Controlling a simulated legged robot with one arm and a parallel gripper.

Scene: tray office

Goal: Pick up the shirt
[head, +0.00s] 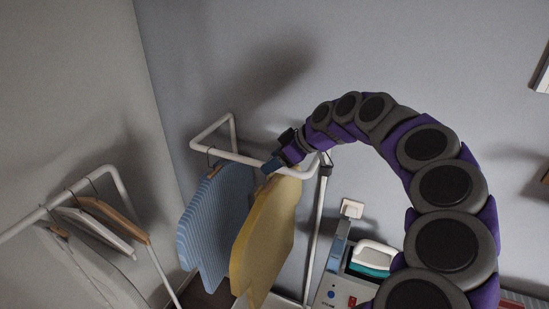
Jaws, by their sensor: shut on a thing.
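A yellow shirt (266,236) hangs below the white rail in the head view, left of centre. A blue striped shirt (213,222) hangs beside it on the left. My gripper (271,166) is at the top of the yellow shirt, close to the rail, and is shut on it. The jaws are small and dark here, and the exact grip point, shirt or hanger, is hard to see.
The white clothes rack (232,157) stands against the wall. A second rack (120,187) at left carries hangers (113,219) and a grey garment (85,270). An ironing unit (340,294) with a teal and white iron (372,259) stands at lower right.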

